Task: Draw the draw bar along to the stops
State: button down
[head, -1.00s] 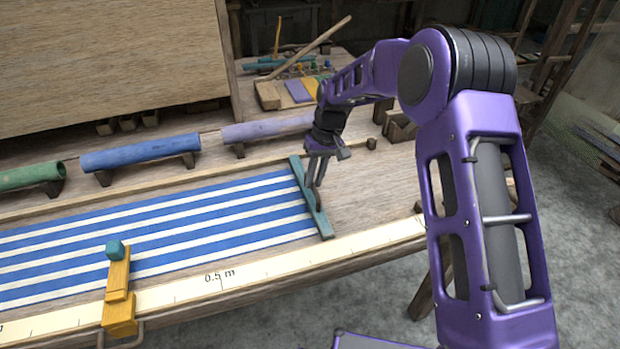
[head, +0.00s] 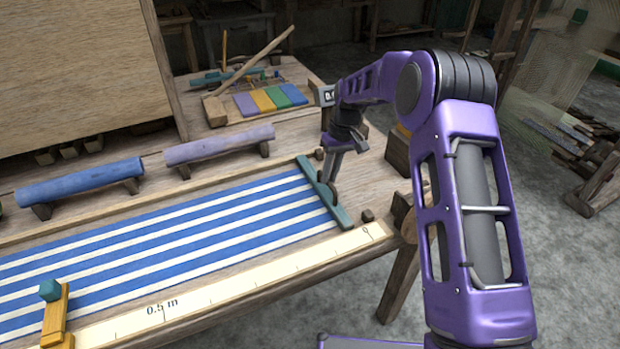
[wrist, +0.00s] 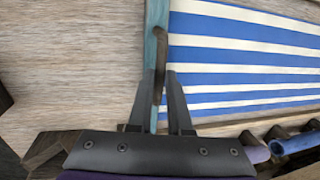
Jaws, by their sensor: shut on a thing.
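The teal draw bar (head: 340,213) lies across the right end of the blue-and-white striped cloth (head: 190,228). My gripper (head: 332,178) is shut on the bar's dark upright handle, near the bar's middle. In the wrist view the handle (wrist: 160,55) runs between my two fingers, with the bar (wrist: 153,20) behind it. The stops are small dark wooden blocks: a near one (head: 367,214) and a far one (head: 319,153). Both are just right of the bar's ends, with a narrow gap showing at the near one. The far contact is hard to judge.
A scale strip (head: 215,293) runs along the front edge, with a yellow clamp (head: 56,318) at lower left. Blue (head: 80,182) and lilac (head: 220,146) rollers stand behind the cloth.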

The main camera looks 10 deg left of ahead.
jog(key=shift+w+d+r, duration=0.1)
jog(key=shift+w+d, duration=0.45)
jog(key=shift+d, duration=0.3)
jog(key=shift+w+d, duration=0.5)
jog(key=shift+d, duration=0.35)
jog(key=c, duration=0.8)
grip_release()
jog(key=shift+d, duration=0.15)
jog(key=shift+c, duration=0.2)
notch_tip(320, 180, up, 17)
jog(key=w+d+p, duration=0.1)
jog(key=d, duration=0.1)
jog(key=shift+w+d, duration=0.35)
jog(key=shift+w, duration=0.05)
